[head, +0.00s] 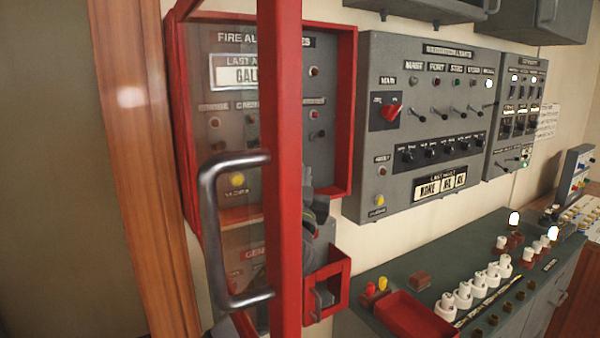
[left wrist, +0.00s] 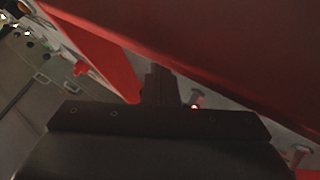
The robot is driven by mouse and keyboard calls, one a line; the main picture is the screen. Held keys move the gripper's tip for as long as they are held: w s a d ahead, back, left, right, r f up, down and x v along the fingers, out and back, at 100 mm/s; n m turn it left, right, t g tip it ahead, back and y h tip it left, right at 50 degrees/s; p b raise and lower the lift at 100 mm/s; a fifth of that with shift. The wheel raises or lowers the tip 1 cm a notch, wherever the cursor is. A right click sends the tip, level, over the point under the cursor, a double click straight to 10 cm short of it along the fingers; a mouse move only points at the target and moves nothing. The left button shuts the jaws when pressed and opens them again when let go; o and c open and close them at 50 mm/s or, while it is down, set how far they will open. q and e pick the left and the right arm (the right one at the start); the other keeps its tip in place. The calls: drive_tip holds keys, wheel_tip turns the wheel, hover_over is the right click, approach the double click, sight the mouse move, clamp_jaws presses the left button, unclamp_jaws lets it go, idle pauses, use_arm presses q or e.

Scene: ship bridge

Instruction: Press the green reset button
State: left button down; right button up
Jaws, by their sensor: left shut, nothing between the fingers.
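I cannot make out a green reset button for certain in either view. The fire alarm panel (head: 275,95) is in a red-framed box. Its glazed door stands swung open toward me, and its red edge (head: 283,190) and grey handle (head: 235,170) cover part of the panel. My left gripper (head: 310,205) is partly hidden behind the door edge, near the panel's lower right. In the left wrist view its dark fingers (left wrist: 158,85) are shut and empty, close to a small red-lit part (left wrist: 195,106). My right gripper is not in view.
The navigation lights panel (head: 425,125) is on the wall to the right, with a red knob (head: 390,111). Below is a console (head: 400,265) with white knobs and a red tray (head: 415,318). A red holder (head: 328,285) is below the alarm box. A wooden post (head: 145,150) stands left.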

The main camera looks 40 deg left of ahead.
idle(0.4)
use_arm(q)
drive_tip(key=shift+w+a+b, duration=0.15)
drive_tip(key=shift+a+b, duration=0.15)
drive_tip(key=shift+a, duration=0.1)
idle(0.6)
drive_tip(key=shift+s+d, duration=0.3)
drive_tip(key=shift+d, duration=0.45)
drive_tip(key=d, duration=0.1)
drive_tip(key=s+d, duration=0.1)
drive_tip(key=d, duration=0.1)
drive_tip(key=s+d, duration=0.1)
drive_tip(key=shift+d, duration=0.35)
drive_tip(key=shift+f, duration=0.1)
idle(0.7)
